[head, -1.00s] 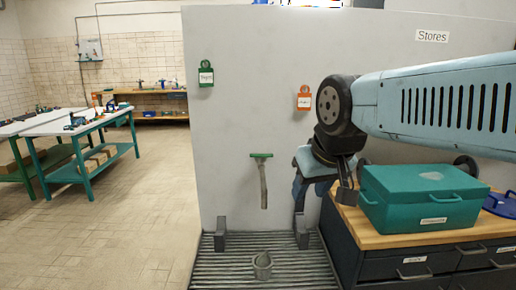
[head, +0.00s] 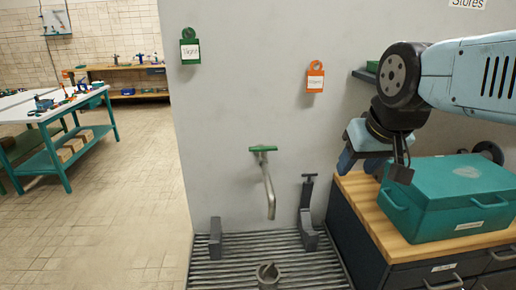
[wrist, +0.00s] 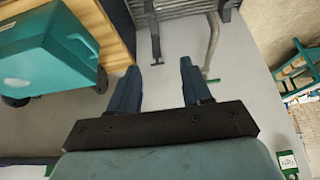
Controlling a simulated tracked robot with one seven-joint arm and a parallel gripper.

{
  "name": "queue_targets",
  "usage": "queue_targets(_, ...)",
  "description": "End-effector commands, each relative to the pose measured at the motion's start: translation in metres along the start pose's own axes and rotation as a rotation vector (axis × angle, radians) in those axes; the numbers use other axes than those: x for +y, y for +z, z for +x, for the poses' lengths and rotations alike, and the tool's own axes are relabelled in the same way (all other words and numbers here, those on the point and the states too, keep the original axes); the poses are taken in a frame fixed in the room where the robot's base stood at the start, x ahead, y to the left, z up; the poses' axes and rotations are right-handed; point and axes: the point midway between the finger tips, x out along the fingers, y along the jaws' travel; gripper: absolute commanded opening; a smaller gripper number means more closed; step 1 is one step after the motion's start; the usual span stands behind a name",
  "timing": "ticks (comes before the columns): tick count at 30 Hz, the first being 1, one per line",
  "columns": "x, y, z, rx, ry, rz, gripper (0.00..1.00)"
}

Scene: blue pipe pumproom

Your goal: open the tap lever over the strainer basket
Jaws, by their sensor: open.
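The tap has a green lever (head: 262,149) on top and a curved metal spout (head: 268,190) on the grey panel. The lever lies crosswise in the head view; in the wrist view the spout (wrist: 212,42) hangs past my right finger, with the green lever (wrist: 211,81) at its end. A small metal strainer basket (head: 268,275) stands on the slatted grate below the spout. My gripper (head: 373,172) is to the right of the tap, higher than the grate and apart from it. In the wrist view my gripper (wrist: 160,75) is open with nothing between its fingers.
A teal case (head: 450,200) sits on a wooden-topped drawer cabinet (head: 400,238) at the right, close to my arm. Green (head: 190,50) and orange (head: 315,80) tags hang above. Open floor is at left.

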Motion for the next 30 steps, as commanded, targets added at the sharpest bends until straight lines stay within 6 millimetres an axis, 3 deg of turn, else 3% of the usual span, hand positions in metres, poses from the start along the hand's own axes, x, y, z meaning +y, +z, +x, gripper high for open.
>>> queue_targets(3, -0.001, -0.009, -0.001, -0.01, -0.005, 0.03, 0.49)
queue_targets(5, 0.01, -0.019, -0.001, -0.024, -0.01, 0.066, 0.49)
queue_targets(17, -0.012, -0.13, 0.014, -0.18, -0.001, 0.53, 0.49)
queue_targets(23, -0.033, -0.185, 0.038, -0.258, 0.046, 0.772, 0.49)
queue_targets(30, -0.065, -0.244, 0.079, -0.334, 0.14, 1.053, 0.49)
